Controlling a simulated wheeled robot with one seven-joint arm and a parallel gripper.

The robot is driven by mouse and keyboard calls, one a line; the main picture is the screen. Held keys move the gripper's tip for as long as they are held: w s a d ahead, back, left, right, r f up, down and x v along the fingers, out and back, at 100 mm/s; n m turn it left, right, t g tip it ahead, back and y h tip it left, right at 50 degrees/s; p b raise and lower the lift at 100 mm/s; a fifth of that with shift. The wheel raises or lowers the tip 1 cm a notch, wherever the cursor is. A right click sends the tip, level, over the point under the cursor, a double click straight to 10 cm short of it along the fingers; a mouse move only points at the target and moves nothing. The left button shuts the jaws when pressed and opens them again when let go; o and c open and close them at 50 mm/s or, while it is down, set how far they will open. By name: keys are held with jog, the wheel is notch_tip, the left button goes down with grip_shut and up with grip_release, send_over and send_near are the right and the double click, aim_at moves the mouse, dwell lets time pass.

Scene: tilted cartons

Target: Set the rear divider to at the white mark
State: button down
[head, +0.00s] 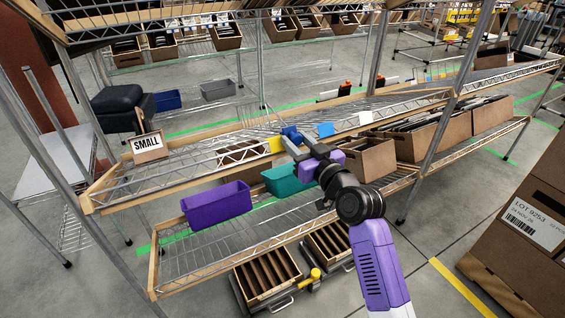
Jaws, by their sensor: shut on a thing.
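My gripper (296,144) reaches the front rail of the upper wire shelf (190,165). It is shut on a small dark blue piece (291,132), which shows between its fingers. This piece may be a divider's handle; my gripper partly hides it. A thin wire frame (262,118) stands on the shelf just behind it. A yellow mark (276,144) sits just left of the fingers, and a light blue mark (325,129) lies between my gripper and the white mark. Which divider is the rear one is unclear.
A purple bin (216,204) and a teal bin (285,180) stand on the lower shelf, with cardboard cartons (365,162) to the right. A SMALL sign (148,147) stands at the shelf's left end.

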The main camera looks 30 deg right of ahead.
jog(key=d+b, duration=1.3)
jog(key=d, duration=1.4)
jog(key=c, duration=1.1)
grip_release()
jog(key=s+p, duration=0.2)
jog(key=s, duration=0.5)
jog(key=shift+s, duration=0.4)
